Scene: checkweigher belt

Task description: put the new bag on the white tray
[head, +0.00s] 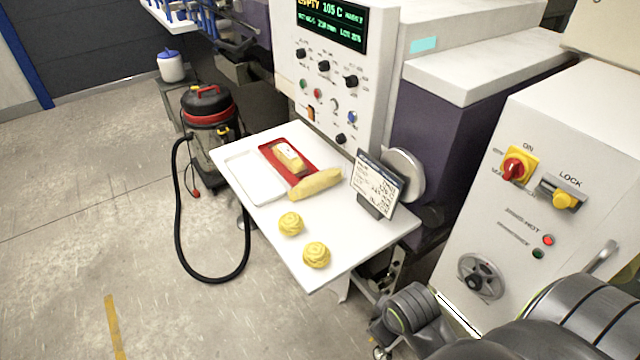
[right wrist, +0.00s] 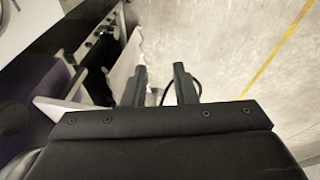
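The white tray (head: 255,178) lies empty on the left part of a white table. A red tray (head: 272,146) lies beside it, holding a yellow bag (head: 290,158) with a white label. A second yellow bag (head: 316,184), with no label in sight, lies on the table against or just beside the red tray's near right end. I cannot tell from looks which bag is the new one. My right gripper (right wrist: 160,86) is open in the right wrist view, with nothing between its fingers. It is away from both bags. My left gripper is out of view.
Two crumpled yellow balls (head: 291,224) (head: 316,255) lie on the near part of the white table (head: 350,236). A sign (head: 378,183) stands at its right edge. A machine panel rises behind. A vacuum cleaner (head: 207,118) with a black hose stands on the floor left of the table.

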